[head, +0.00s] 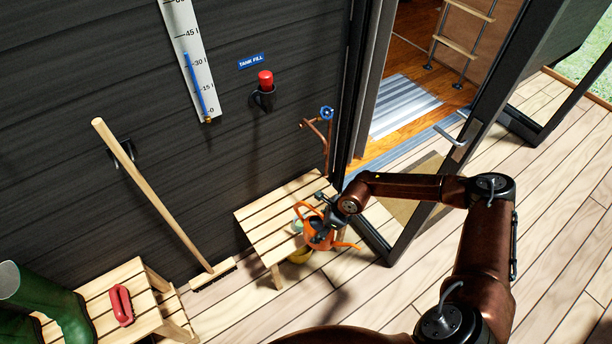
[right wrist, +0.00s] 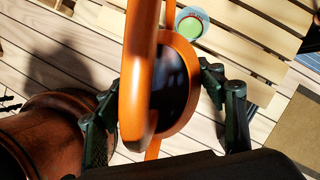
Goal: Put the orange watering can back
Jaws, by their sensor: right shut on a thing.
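The orange watering can (head: 315,238) is at the front edge of the slatted wooden bench (head: 262,217) under the tap, in the head view. Its spout points right, over the deck. My right gripper (head: 327,212) is shut on the can, at its upper part. In the right wrist view the can's handle (right wrist: 138,70) and dark opening (right wrist: 178,88) lie between the fingers of my right gripper (right wrist: 163,88). I cannot tell exactly where the fingers touch, or how high the can is above the deck. My left gripper is not in view.
A small round green container (right wrist: 192,24) stands on the bench. A copper tap (head: 327,130) rises behind. The open glass door (head: 440,165) is to the right. A broom (head: 150,195) leans at left, near boots (head: 50,300) on another bench.

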